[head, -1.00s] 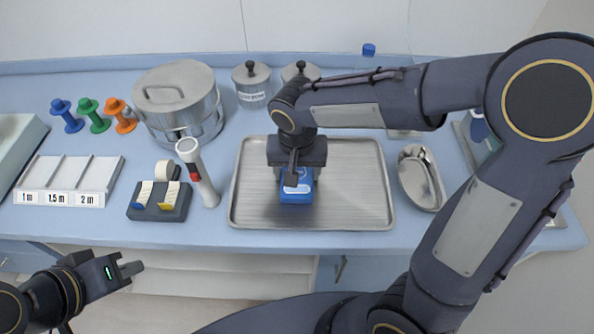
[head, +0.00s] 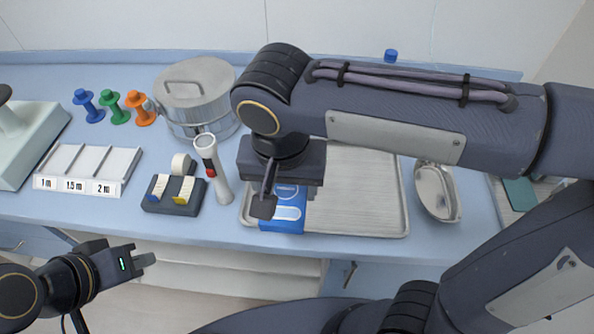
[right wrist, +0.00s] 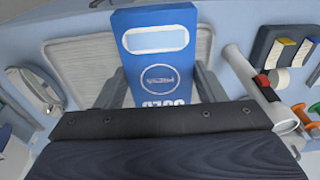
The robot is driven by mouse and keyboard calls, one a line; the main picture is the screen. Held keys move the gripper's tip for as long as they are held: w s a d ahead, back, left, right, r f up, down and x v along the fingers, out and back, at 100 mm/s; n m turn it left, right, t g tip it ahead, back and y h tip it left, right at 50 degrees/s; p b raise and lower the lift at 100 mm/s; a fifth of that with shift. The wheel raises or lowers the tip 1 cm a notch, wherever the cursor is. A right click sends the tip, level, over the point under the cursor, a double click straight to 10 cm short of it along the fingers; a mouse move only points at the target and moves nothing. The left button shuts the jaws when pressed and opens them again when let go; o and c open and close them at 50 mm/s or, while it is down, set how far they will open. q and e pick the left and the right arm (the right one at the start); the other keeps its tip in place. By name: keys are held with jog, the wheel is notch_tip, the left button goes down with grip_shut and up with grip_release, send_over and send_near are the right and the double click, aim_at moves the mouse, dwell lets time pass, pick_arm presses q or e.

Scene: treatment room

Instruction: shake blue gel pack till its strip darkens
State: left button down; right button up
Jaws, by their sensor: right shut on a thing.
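The blue gel pack (head: 283,222) is held upright in my right gripper (head: 287,200), which is shut on it. It appears raised above the front left part of the metal tray (head: 385,232). In the right wrist view the pack (right wrist: 158,68) shows between both fingers, with a round white emblem and white lettering partly hidden by the gripper body. Its strip (right wrist: 156,39) is a pale, whitish-blue window and looks light, not dark. My left gripper (head: 146,260) is empty, low in front of the counter; its finger gap is unclear.
Left of the tray stand a white and red cylindrical device (head: 213,168) and a dark block with labelled rolls (head: 174,195). A lidded steel drum (head: 196,98) is behind. A kidney dish (head: 437,190) lies right. The tray's visible surface is bare.

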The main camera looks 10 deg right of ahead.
aim_at(282, 197)
jog(key=shift+s+a+r, duration=0.2)
jog(key=shift+s+a, duration=0.05)
jog(key=shift+s, duration=0.1)
jog(key=shift+s+a+r, duration=0.1)
jog(key=shift+s+r, duration=0.05)
jog(key=shift+r, duration=0.15)
notch_tip(282, 197, up, 5)
jog(key=p, duration=0.4)
jog(key=shift+f+p, duration=0.1)
jog(key=shift+p, duration=0.2)
jog(key=shift+f, duration=0.1)
